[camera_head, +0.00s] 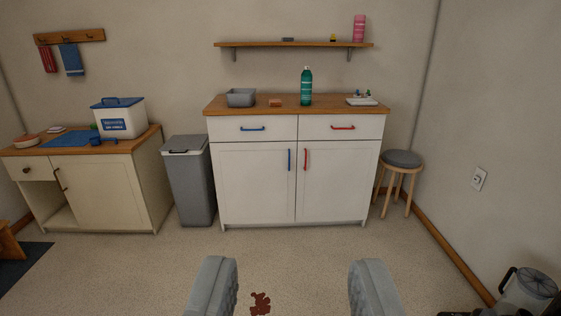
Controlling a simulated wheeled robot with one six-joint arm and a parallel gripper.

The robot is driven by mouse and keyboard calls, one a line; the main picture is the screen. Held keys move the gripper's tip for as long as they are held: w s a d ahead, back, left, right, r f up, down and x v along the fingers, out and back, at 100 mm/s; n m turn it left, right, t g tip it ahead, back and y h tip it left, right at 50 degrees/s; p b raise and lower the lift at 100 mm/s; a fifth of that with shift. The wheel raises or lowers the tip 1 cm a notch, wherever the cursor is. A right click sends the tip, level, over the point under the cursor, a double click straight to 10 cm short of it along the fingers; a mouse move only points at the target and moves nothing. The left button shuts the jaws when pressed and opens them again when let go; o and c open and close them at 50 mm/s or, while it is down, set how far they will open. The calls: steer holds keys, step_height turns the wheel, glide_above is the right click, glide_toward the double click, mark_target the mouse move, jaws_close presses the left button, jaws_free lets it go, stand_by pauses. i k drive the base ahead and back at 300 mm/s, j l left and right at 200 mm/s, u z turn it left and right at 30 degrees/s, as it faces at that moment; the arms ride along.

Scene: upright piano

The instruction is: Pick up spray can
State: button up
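A green spray can (306,88) stands upright on the wooden top of the white cabinet (255,183), near the middle of the top. It has a lighter green upper part and a pale label. My gripper (292,288) shows at the bottom of the view with its two grey fingers wide apart. It is open and empty. It is well short of the cabinet, and the spray can is beyond it and higher in the picture. Nothing hides the can.
A grey basin (241,98), an orange-brown block (275,103) and a white tray (362,101) share the cabinet top. A wall shelf (290,44) hangs above. A grey bin (188,185) and a stool (401,160) flank the cabinet.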

mark_target(307, 75)
steer(key=i+u, duration=0.1)
steer(key=i, duration=1.6)
steer(key=i+z, duration=0.15)
steer(key=i, duration=0.35)
steer(key=i+j+z, duration=0.15)
steer(key=i, duration=0.35)
steer(key=i+j+z, duration=0.1)
steer(key=i, duration=0.35)
steer(key=i+j+z, duration=0.15)
steer(key=i, duration=0.35)
steer(key=j, duration=0.1)
